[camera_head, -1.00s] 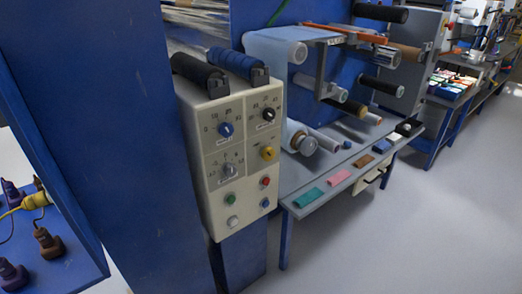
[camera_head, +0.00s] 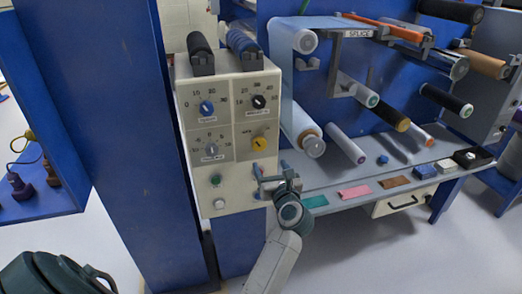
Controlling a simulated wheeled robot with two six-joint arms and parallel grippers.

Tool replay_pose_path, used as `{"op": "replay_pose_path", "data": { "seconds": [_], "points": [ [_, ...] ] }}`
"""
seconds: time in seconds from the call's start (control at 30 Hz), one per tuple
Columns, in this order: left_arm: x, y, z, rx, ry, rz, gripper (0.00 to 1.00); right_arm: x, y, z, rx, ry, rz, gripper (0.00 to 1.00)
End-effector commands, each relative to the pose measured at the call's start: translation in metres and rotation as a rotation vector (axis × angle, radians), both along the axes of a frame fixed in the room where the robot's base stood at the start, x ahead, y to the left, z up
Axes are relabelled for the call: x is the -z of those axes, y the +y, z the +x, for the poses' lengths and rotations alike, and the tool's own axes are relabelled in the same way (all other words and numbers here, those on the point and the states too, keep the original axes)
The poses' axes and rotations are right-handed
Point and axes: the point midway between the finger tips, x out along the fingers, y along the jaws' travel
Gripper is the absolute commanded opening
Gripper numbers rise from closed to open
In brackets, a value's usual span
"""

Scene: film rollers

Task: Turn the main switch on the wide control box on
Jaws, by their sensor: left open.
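A cream control box (camera_head: 240,120) with two black-and-blue rollers on top stands left of centre. Its front has a blue knob (camera_head: 207,108), a black knob (camera_head: 258,101), a grey knob (camera_head: 211,150) and a yellow knob (camera_head: 259,144). A green button (camera_head: 215,180) and a white button (camera_head: 219,204) sit below. I cannot read which control is the main switch. My left gripper (camera_head: 268,186) is open in front of the box's lower right, below the yellow knob. It hides the lower right buttons; I cannot tell whether it touches the box.
A blue post (camera_head: 125,150) stands left of the box. To the right, a grey shelf (camera_head: 330,202) holds coloured pads, with film rollers above it and a drawer (camera_head: 395,203) below. Dark plugs lie on a blue surface at the far left. The floor at lower right is clear.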

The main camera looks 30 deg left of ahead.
Motion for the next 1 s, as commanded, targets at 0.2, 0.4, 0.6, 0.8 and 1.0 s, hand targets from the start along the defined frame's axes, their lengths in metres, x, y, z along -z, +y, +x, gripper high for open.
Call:
{"op": "replay_pose_path", "data": {
  "seconds": [0.2, 0.4, 0.6, 0.8, 1.0],
  "points": [
    [-0.005, 0.017, 0.014, -0.003, -0.014, -0.024, 0.68, 0.008, -0.002, -0.007, 0.001, 0.005, 0.000, 0.36],
    [-0.005, 0.047, 0.039, -0.004, -0.010, -0.020, 0.68, 0.024, -0.004, -0.019, 0.004, 0.010, 0.000, 0.36],
    [-0.003, 0.071, 0.060, -0.003, -0.010, -0.022, 0.68, 0.036, -0.006, -0.029, 0.005, 0.013, 0.000, 0.36],
    [-0.002, 0.081, 0.069, -0.002, -0.009, -0.023, 0.68, 0.041, -0.007, -0.034, 0.006, 0.014, -0.001, 0.36],
    [-0.001, 0.082, 0.069, -0.002, -0.010, -0.024, 0.68, 0.042, -0.007, -0.034, 0.006, 0.013, -0.001, 0.36]
  ]
}}
